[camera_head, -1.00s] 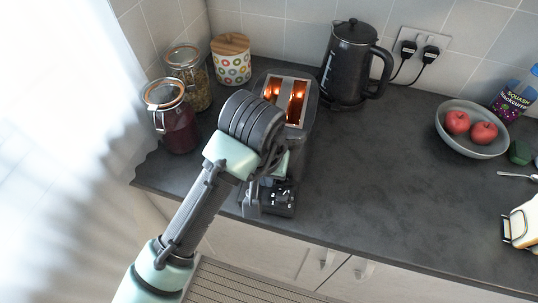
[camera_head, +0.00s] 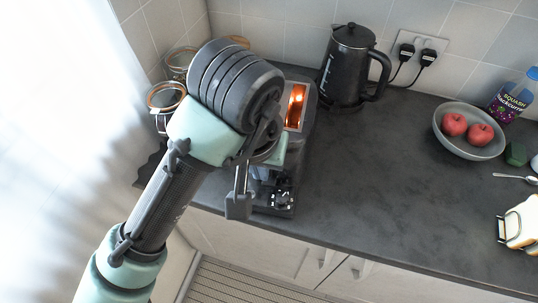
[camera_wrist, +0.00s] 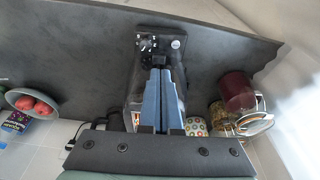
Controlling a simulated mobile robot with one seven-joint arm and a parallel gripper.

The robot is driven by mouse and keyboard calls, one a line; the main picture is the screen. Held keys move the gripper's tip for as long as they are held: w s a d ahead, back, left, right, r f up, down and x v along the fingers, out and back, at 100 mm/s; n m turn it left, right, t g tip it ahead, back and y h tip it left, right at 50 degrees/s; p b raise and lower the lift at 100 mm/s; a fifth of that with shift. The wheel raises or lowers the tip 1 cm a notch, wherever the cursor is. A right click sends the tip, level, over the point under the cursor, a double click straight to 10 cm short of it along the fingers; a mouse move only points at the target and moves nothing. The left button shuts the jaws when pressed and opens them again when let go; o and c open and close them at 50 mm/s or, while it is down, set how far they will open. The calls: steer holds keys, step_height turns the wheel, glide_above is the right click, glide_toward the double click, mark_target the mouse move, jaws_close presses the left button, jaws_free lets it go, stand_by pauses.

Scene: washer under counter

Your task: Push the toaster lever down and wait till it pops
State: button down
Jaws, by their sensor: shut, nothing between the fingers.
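The dark toaster (camera_head: 303,118) stands on the counter, partly hidden behind my arm. Its visible slot glows orange. Its front end with a control panel (camera_head: 281,198) faces the counter's front edge; the panel also shows in the wrist view (camera_wrist: 162,44). I cannot clearly make out the lever or its height. My gripper (camera_head: 238,206) is beside the toaster's front end, to its left in the head view. In the wrist view my gripper (camera_wrist: 155,72) has its two blue fingers together, with nothing between them, overlapping the toaster. Whether they touch it I cannot tell.
A black kettle (camera_head: 350,65) stands behind and right of the toaster. Jars (camera_head: 165,98) stand to the left, partly behind my arm. A fruit bowl (camera_head: 470,145) and a bread holder (camera_head: 520,225) are at the right. The middle of the counter (camera_head: 390,185) is clear.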

steer(key=shift+v, duration=1.65)
steer(key=w+d+r+m+t+h, duration=0.2)
steer(key=w+d+r+t+h, duration=0.4)
steer(key=d+r, duration=0.55)
step_height(320, 180, up, 13)
steer(key=w+d+t+h, duration=0.1)
steer(key=w+t, duration=0.1)
steer(key=t, duration=0.4)
steer(key=s+a+r+n+t+y, duration=0.1)
steer(key=s+a+r+t+y, duration=0.1)
steer(key=s+a+r+t, duration=0.1)
steer(key=s+a+r+n+t+y, duration=0.2)
steer(key=s+a+r+t+y, duration=0.1)
steer(key=r, duration=0.5)
steer(key=s+a+r+n+t+y, duration=0.1)
steer(key=s+a+r+t+y, duration=0.1)
steer(key=a+r+t, duration=0.3)
steer(key=shift+s+a+r+n+t+y, duration=0.15)
steer(key=shift+s+r+n+t+y, duration=0.25)
steer(key=shift+s+t, duration=0.4)
stand_by(1.6)
